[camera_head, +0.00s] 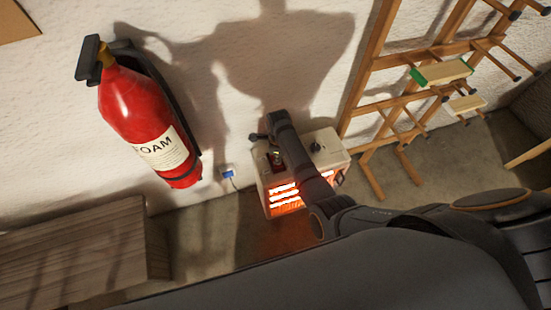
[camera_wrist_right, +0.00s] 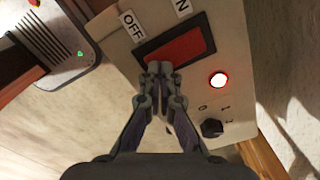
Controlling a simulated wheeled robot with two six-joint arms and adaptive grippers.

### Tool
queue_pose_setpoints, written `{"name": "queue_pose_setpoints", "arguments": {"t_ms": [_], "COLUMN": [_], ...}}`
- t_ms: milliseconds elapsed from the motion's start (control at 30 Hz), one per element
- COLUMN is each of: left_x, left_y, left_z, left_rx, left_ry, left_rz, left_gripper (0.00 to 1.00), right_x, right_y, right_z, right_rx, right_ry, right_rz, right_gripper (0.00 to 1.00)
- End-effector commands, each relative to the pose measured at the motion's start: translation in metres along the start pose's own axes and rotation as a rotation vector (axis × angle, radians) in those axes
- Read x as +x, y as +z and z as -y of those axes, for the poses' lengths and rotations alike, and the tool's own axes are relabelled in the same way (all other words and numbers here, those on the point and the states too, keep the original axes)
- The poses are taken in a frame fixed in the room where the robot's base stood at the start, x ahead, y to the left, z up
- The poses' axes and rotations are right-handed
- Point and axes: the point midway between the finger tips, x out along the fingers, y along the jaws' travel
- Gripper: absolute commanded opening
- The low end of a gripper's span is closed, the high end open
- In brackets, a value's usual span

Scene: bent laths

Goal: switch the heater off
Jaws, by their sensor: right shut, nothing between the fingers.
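The heater (camera_head: 265,176) is a cream box on the floor by the wall, with orange glowing bars on its front. A round indicator light (camera_wrist_right: 218,80) glows white and red beside the switch. My right gripper (camera_wrist_right: 160,68) is shut and empty, its fingertips over the switch's edge near the OFF end; I cannot tell if they touch. In the head view my right arm (camera_head: 300,160) reaches over the heater. My left gripper is not in view.
A black knob (camera_wrist_right: 212,128) sits on the same panel. A red fire extinguisher (camera_head: 135,105) hangs on the wall at left, above a wooden surface (camera_head: 75,250). A wooden rack (camera_head: 400,100) with pegs stands at right. A blue plug (camera_head: 228,173) is beside the heater.

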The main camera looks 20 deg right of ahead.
Motion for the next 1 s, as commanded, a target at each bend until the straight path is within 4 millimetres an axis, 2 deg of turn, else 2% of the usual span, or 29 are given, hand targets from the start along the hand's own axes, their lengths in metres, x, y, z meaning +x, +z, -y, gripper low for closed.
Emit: {"name": "queue_pose_setpoints", "arguments": {"t_ms": [1000], "left_x": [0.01], "left_y": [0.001], "left_z": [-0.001], "left_rx": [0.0], "left_ry": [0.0], "left_rz": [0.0], "left_gripper": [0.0], "right_x": [0.016], "right_y": [0.0], "right_z": [0.0], "right_rx": [0.0], "right_ry": [0.0], "right_rz": [0.0], "right_gripper": [0.0]}}
